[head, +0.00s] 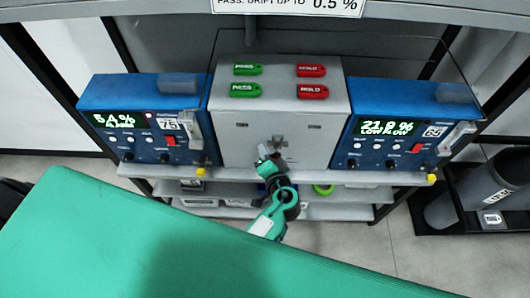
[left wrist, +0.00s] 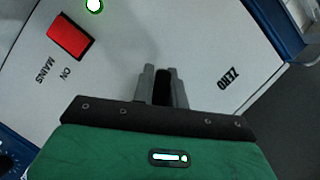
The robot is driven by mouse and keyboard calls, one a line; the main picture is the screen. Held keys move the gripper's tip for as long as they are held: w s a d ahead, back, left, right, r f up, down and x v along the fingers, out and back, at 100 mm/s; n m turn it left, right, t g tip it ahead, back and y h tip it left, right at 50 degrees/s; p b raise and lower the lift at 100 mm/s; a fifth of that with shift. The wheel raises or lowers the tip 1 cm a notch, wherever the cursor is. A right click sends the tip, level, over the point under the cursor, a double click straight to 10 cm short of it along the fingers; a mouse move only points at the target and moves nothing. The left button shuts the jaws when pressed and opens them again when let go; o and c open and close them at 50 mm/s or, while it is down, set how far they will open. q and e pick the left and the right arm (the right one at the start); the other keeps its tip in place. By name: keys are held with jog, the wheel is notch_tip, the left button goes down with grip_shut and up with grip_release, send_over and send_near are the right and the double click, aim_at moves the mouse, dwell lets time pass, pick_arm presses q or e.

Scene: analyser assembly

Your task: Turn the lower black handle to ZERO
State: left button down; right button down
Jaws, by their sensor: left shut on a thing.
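The lower black handle (left wrist: 162,88) shows in the left wrist view as a dark piece between the fingers of my left gripper (left wrist: 163,76). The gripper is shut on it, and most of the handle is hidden. The ZERO mark (left wrist: 230,78) is on the pale panel to the right of the fingers, apart from the handle. In the head view my left gripper (head: 264,152) is at the lower front of the grey box (head: 230,145) and hides the handle there. My right gripper is not in view.
A red MAINS switch (left wrist: 71,37) and a lit green lamp (left wrist: 94,5) are on the panel. Blue analysers stand left (head: 110,88) and right (head: 400,95) of the box. Green PASS (head: 246,90) and red HOLD (head: 312,92) tags lie on top.

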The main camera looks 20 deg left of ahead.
pick_arm(q)
jog(key=m+b, duration=0.1)
jog(key=r+m+y+b, duration=0.1)
jog(key=m+t+b, duration=0.1)
jog(key=m, duration=0.1)
jog(key=shift+s+a+r+y, duration=0.1)
jog(key=shift+a+r+y, duration=0.2)
jog(key=shift+y, duration=0.1)
jog(key=shift+r+m+y+b, duration=0.35)
jog(key=shift+m+b, duration=0.25)
jog(key=shift+m, duration=0.2)
jog(key=shift+r, duration=0.1)
jog(key=c, duration=1.4)
grip_release()
